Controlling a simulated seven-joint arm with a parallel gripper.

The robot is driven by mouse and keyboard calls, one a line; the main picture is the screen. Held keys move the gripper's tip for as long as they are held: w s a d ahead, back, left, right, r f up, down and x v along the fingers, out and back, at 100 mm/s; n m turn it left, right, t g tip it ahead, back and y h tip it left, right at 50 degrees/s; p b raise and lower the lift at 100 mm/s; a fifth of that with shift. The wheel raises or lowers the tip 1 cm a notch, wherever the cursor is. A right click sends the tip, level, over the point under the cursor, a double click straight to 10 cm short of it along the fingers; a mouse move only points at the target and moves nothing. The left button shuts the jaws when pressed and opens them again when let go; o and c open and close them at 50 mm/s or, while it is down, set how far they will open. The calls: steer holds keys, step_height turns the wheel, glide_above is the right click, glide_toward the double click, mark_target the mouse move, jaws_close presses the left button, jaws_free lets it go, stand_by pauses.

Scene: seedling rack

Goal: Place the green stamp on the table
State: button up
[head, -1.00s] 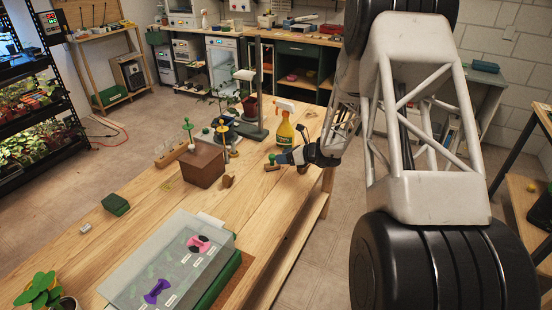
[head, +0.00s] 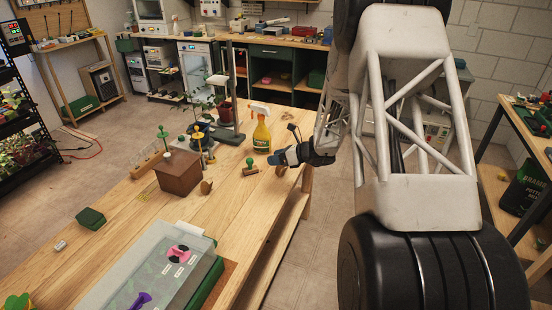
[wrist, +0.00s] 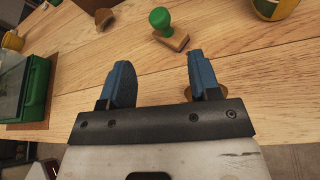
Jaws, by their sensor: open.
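The green stamp, a green round knob on a wooden block, stands upright on the wooden table (head: 150,225), near its right edge, in the head view (head: 250,168). In the wrist view the green stamp (wrist: 160,20) is just beyond my fingertips. My gripper (head: 274,158) is low over the table, to the right of the stamp and apart from it. In the wrist view my gripper (wrist: 160,68) has its two blue fingers wide apart, with only bare table between them.
A yellow spray bottle (head: 261,135) stands behind the stamp. A brown box (head: 178,172) and a round-faced wooden piece (head: 206,187) are to its left. A lidded tray (head: 120,268) lies in front. Bare table surrounds the stamp.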

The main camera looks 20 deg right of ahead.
steer(key=shift+r, duration=0.1)
steer(key=s+a+r+n+g+h, duration=0.1)
steer(key=s+a+r+n+g, duration=0.2)
steer(key=s+a+r+n, duration=0.6)
steer(key=s+a+r+n+g+h, duration=0.2)
steer(key=s+a+r+n+g, duration=0.25)
steer(key=s+a+r, duration=0.5)
steer(key=s+r+n+h, duration=0.2)
steer(key=s+n+h, duration=0.2)
steer(key=s, duration=1)
steer(key=s+d+r+n+t+h, duration=0.1)
steer(key=s+r+n+h, duration=0.2)
steer(key=s+n, duration=0.8)
steer(key=s, duration=0.3)
steer(key=shift+d+h, duration=0.15)
steer(key=shift+h, duration=0.25)
